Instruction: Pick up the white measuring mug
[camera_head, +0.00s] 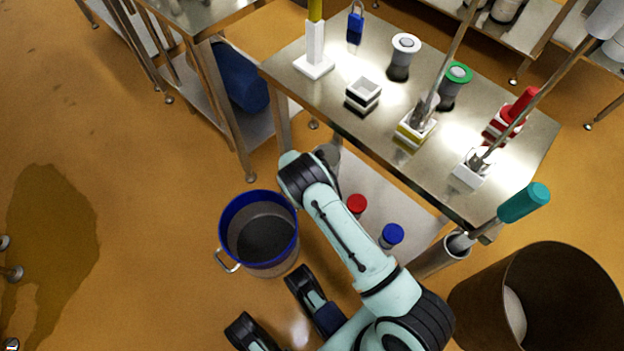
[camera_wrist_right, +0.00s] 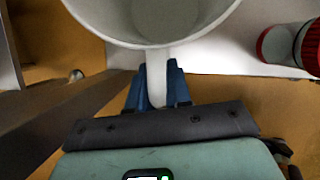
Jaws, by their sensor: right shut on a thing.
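The white measuring mug (camera_wrist_right: 152,22) fills the top of the right wrist view, its open mouth facing the camera. Its handle runs down between the blue fingers of my right gripper (camera_wrist_right: 157,92), which is shut on it. In the head view a small greyish shape (camera_head: 329,154) beside my right wrist, at the table's near left end, may be the mug; it is mostly hidden. My right gripper's fingers are hidden there behind the wrist. I cannot tell whether the mug touches the shelf. My left gripper is not in view.
The steel table (camera_head: 385,60) above holds moulds, tools and capped containers. The lower shelf (camera_head: 385,190) has a red-capped jar (camera_head: 356,204) and a blue-capped jar (camera_head: 392,235). A blue-rimmed bucket (camera_head: 226,240) stands on the floor at left; a brown bin (camera_head: 480,302) stands at right.

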